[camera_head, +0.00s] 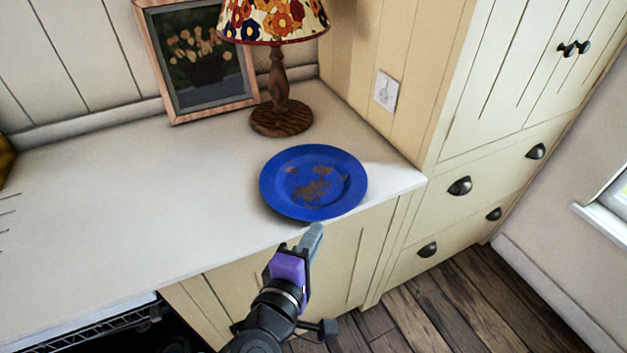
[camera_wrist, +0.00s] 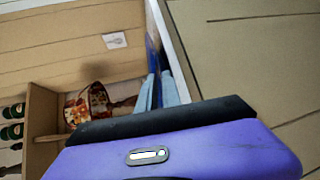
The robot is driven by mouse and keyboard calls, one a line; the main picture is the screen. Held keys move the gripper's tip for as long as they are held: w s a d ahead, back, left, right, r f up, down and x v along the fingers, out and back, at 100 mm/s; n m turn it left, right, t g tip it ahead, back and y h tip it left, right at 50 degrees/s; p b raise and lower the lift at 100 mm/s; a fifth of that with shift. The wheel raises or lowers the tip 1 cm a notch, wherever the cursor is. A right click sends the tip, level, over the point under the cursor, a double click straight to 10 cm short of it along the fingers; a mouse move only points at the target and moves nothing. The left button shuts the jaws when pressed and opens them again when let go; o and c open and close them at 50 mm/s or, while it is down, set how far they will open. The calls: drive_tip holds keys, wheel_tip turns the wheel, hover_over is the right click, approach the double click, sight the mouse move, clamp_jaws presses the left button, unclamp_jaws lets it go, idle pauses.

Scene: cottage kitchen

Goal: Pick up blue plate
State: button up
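The blue plate (camera_head: 341,196) with brown marks lies flat on the white countertop, close to its front edge, in the head view. My gripper (camera_head: 315,230) comes up from below, its grey fingertips at the plate's near rim. In the wrist view the plate shows almost edge-on as a thin blue strip (camera_wrist: 151,50), beyond the fingers (camera_wrist: 160,88) and in line with the narrow gap between them. I cannot tell whether the fingertips touch the rim or whether they grip it.
Cream drawers and a tall cupboard (camera_head: 510,95) rise at the right. A wall socket (camera_head: 386,90) is above the counter.

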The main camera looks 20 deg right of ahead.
sight(321, 219)
drive_tip(key=shift+p+x, duration=0.4)
drive_tip(key=shift+x, duration=2.5)
drive_tip(key=shift+w+a+r, duration=0.1)
drive_tip(key=shift+w+a, duration=0.05)
drive_tip(key=shift+w, duration=0.05)
drive_tip(key=shift+c, duration=0.2)
clamp_jaws()
drive_tip(key=shift+r, duration=0.15)
